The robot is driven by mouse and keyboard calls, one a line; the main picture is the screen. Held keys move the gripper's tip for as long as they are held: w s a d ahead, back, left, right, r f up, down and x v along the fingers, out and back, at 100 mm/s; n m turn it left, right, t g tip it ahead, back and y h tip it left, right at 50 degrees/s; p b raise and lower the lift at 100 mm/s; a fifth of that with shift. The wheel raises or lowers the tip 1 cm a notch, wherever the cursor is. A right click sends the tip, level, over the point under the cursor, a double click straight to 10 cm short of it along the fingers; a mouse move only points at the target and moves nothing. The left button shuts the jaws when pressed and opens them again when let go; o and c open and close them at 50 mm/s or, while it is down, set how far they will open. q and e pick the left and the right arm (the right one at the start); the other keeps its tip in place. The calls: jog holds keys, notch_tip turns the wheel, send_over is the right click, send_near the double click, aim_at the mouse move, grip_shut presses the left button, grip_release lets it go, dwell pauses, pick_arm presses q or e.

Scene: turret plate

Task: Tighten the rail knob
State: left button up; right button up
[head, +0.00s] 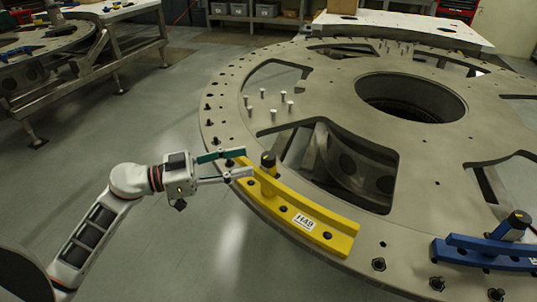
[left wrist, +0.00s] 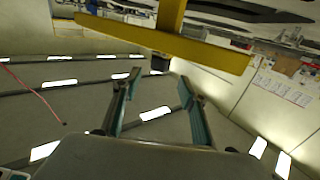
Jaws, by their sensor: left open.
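The yellow rail (head: 295,213), labelled H49, lies along the near edge of the turret plate (head: 225,118). A black rail knob (head: 268,159) stands at its left end. My left gripper (head: 243,164) is open beside this end, its fingers pointing right toward the knob, with a small gap and nothing held. In the left wrist view the open fingers (left wrist: 158,80) point up toward the yellow rail (left wrist: 200,51). A small dark part (left wrist: 160,63), probably the knob, shows under the rail between the fingertips. My right gripper is not in view.
A blue rail (head: 480,254) with its own black knob (head: 519,219) sits at the right edge of the plate. Several upright pins (head: 273,114) and large cutouts lie beyond the yellow rail. A metal workbench (head: 90,58) stands at the back left. The floor left of the plate is clear.

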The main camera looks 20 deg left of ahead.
aim_at(269, 155)
pick_arm(q)
jog(key=shift+x, duration=3.9)
jog(key=shift+p, duration=0.3)
jog(key=c, duration=1.2)
